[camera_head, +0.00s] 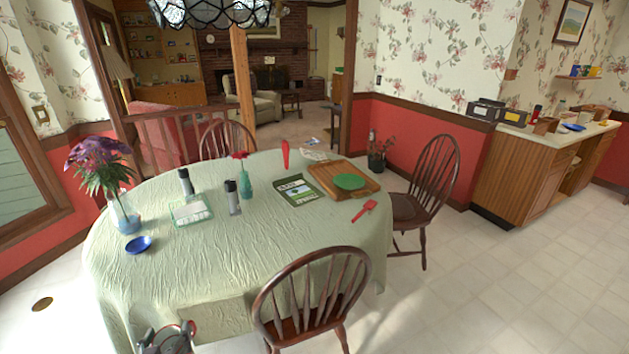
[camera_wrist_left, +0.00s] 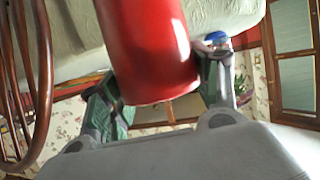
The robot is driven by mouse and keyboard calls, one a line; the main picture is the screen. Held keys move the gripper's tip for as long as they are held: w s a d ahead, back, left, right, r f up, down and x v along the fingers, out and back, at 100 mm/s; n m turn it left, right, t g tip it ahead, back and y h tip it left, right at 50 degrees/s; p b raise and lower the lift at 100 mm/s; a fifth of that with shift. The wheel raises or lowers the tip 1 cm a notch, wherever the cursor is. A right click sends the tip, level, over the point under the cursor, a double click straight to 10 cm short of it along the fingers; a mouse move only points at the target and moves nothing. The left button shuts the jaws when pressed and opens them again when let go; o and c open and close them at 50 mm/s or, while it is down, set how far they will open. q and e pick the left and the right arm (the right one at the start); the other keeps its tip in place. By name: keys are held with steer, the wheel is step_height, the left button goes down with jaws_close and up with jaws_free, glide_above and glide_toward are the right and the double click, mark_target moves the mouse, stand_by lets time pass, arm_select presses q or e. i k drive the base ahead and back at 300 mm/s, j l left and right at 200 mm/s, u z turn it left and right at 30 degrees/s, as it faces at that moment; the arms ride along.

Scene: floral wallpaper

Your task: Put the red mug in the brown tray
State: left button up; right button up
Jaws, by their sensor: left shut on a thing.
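The red mug (camera_wrist_left: 150,45) fills the middle of the left wrist view as a smooth red cylinder; its handle does not show. My left gripper (camera_wrist_left: 168,78) is shut on it, with a finger on each side. In the head view my left gripper (camera_head: 168,338) is at the bottom edge, in front of the table's near side, and the mug is mostly hidden there. The brown tray (camera_head: 322,171) lies on the far right part of the table, well away from the gripper, with a green plate (camera_head: 349,182) on it. My right gripper is not in view.
The round table (camera_head: 215,265) has a clear near half. A red spatula (camera_head: 364,210) and a magazine (camera_head: 298,190) lie beside the tray. Dark bottles, a vase (camera_head: 122,215) and a blue bowl (camera_head: 138,245) stand left. A chair (camera_head: 312,290) stands at the near edge.

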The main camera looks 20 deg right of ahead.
mark_target(325, 173)
steer(key=l+u, duration=0.1)
steer(key=u, duration=0.75)
steer(key=l+u, duration=0.15)
steer(key=u, duration=0.7)
steer(key=k+l+u, duration=0.1)
steer(key=u, duration=0.7)
steer(key=k+l+u, duration=0.1)
steer(key=u, duration=0.2)
steer(key=k+u, duration=0.7)
steer(key=k, duration=0.5)
steer(key=k+j+u, duration=0.1)
steer(key=k+u, duration=0.3)
steer(key=k, duration=0.45)
